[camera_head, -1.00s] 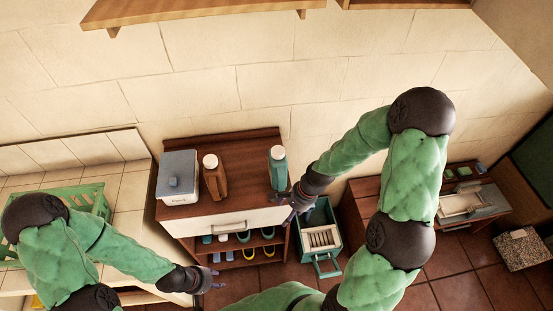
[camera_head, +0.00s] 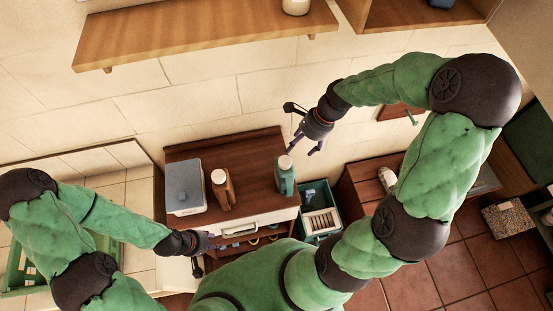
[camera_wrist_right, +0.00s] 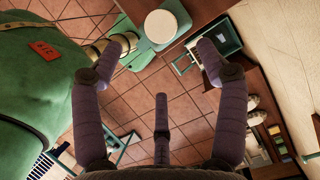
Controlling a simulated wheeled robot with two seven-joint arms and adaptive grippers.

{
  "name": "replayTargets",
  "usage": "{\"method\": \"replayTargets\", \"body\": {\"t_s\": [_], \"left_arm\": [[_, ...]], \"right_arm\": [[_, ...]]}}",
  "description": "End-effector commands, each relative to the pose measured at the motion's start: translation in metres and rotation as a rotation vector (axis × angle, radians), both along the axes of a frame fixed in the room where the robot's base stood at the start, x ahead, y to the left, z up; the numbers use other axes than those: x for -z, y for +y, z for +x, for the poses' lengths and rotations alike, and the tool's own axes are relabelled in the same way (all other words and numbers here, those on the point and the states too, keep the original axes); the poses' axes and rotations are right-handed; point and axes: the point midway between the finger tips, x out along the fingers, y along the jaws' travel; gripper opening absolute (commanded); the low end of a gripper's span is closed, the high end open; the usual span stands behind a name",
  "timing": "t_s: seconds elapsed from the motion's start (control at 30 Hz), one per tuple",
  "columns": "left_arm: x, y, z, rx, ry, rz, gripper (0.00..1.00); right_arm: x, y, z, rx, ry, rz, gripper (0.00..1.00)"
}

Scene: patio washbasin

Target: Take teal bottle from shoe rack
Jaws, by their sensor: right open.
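The teal bottle (camera_head: 286,180) with a white cap stands upright on the right end of the brown shoe rack (camera_head: 250,150). My right gripper (camera_head: 304,146) is open and empty, with its fingers just above and beside the bottle's cap in the picture. In the right wrist view the teal bottle (camera_wrist_right: 150,52) shows at the top, its round cap between the spread fingertips and apart from them. My left gripper (camera_head: 207,240) is low at the rack's front left; its fingers are too small to read.
A brown bottle (camera_head: 223,190) and a grey-lidded white container (camera_head: 184,187) stand left on the rack. A teal crate (camera_head: 318,198) is at the rack's right. A wooden wall shelf (camera_head: 200,38) hangs above.

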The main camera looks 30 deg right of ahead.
Motion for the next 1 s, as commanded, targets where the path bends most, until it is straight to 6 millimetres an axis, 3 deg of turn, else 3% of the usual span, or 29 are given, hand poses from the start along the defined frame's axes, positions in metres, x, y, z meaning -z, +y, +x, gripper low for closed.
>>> {"method": "replayTargets", "body": {"t_s": [0.13,0.4,0.67,1.0], "left_arm": [[-0.002,0.0,-0.002,0.001,0.003,-0.001,0.4],[-0.002,0.0,-0.002,0.001,0.004,-0.001,0.4],[-0.004,0.0,-0.001,0.001,0.003,-0.001,0.4],[-0.008,0.0,-0.001,0.001,0.003,-0.001,0.4]], "right_arm": [[0.005,0.003,0.0,0.006,0.004,0.002,0.74],[0.041,0.016,0.006,0.005,0.004,0.002,0.74],[0.056,0.022,0.008,0.004,0.003,0.002,0.74],[0.095,0.034,0.014,0.005,0.003,0.001,0.74]]}}
